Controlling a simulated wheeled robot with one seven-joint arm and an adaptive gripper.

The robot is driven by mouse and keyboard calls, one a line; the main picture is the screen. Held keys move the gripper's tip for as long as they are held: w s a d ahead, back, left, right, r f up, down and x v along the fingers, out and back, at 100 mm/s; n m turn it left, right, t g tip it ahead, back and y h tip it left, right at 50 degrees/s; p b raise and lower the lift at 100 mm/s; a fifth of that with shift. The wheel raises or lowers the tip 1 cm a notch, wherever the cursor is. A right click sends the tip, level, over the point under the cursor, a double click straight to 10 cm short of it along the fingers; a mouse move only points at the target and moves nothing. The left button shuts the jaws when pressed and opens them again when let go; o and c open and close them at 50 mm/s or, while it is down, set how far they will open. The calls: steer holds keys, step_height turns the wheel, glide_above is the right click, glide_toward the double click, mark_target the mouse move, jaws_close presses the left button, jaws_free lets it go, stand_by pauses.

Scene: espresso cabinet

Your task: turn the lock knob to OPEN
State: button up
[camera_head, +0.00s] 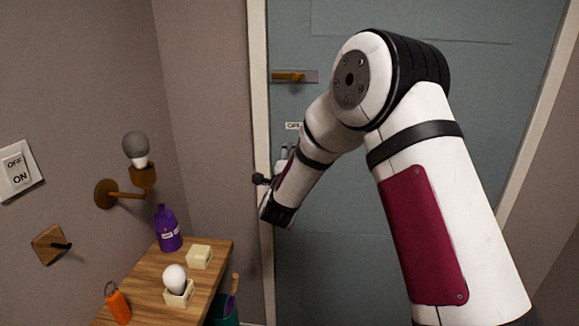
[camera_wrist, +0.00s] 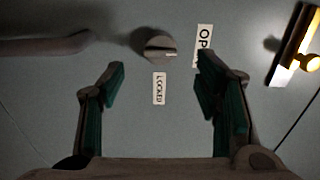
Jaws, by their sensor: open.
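The lock knob (camera_wrist: 158,48) is a small round grey knob on the blue-grey door (camera_head: 345,240). It carries a small pale mark on its right side in the wrist view, towards the OPEN label (camera_wrist: 205,45). The LOCKED label (camera_wrist: 159,88) sits below the knob in that view. My gripper (camera_wrist: 160,66) is open and empty, its two dark green fingers spread either side of the knob's line, with no visible contact. In the head view my arm hides the knob, and part of the OPEN label (camera_head: 293,125) shows beside it.
A brass door handle (camera_head: 290,77) is above the lock area; it appears lit at the right of the wrist view (camera_wrist: 305,62). A wooden table (camera_head: 215,262) with a purple bottle (camera_head: 167,229), bulb (camera_head: 175,279) and orange object (camera_head: 117,304) stands left.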

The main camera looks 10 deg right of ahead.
steer(key=shift+v, duration=1.95)
steer(key=s+a+r+n+g+y, duration=0.2)
steer(key=s+r+n+g+y, duration=0.2)
steer(key=s+r+n+y, duration=0.55)
steer(key=s+d+n+g+h, duration=0.1)
steer(key=s+n, duration=0.3)
steer(key=s, duration=0.7)
steer(key=s+d+f+n+g+h, duration=0.1)
steer(key=s+d+n+g, duration=0.2)
steer(key=s, duration=0.9)
steer(key=s+d+f+n+g+h, duration=0.1)
steer(key=s+n, duration=0.4)
steer(key=s, duration=0.6)
steer(key=d+g+h, duration=0.1)
steer(key=g, duration=0.1)
steer(key=shift+s+d+g, duration=0.2)
steer(key=shift+s+g, duration=0.2)
